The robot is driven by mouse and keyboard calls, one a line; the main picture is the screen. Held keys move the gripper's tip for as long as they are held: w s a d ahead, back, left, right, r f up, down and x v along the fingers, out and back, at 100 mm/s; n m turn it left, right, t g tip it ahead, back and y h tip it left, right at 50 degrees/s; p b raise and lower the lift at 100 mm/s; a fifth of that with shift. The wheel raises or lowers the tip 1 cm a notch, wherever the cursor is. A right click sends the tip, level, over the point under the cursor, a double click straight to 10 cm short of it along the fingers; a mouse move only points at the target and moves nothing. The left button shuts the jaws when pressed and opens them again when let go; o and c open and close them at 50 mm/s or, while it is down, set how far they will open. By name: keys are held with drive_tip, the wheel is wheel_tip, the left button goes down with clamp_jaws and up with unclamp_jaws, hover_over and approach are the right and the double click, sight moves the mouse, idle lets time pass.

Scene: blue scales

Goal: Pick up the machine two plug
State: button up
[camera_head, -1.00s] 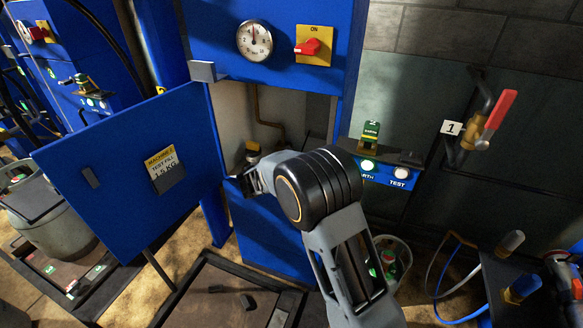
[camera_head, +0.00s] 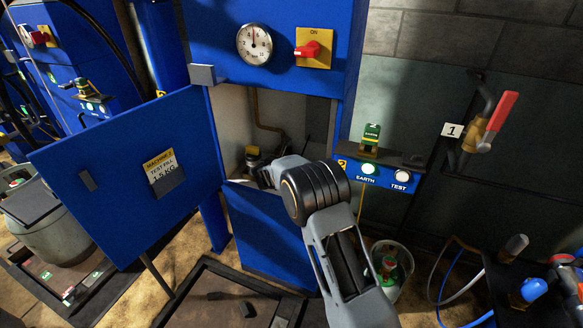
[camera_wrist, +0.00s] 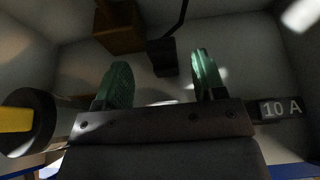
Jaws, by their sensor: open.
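My gripper (camera_wrist: 162,64) is open inside the blue cabinet, its two green fingers apart. A dark block with a dark cord rising from it (camera_wrist: 162,55) shows beyond and between the fingertips in the wrist view. It looks like the machine two plug, though dimness leaves this unsure. I see no contact with it. In the head view my gripper (camera_head: 266,177) reaches into the cabinet opening, and my wrist covers part of the inside. The blue door (camera_head: 120,150), labelled machine 2, stands open on the left.
A black round part with yellow (camera_wrist: 22,122) is left of my gripper, and a "10 A" label (camera_wrist: 280,108) is right. A brown block (camera_wrist: 118,32) stands behind. In the head view, a shelf with a green earth piece (camera_head: 371,137) and lit buttons is right of the opening.

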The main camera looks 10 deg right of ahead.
drive_tip(key=shift+x, duration=2.3)
drive_tip(key=shift+s+f, duration=0.1)
drive_tip(key=shift+c, duration=0.2)
drive_tip(key=c, duration=1)
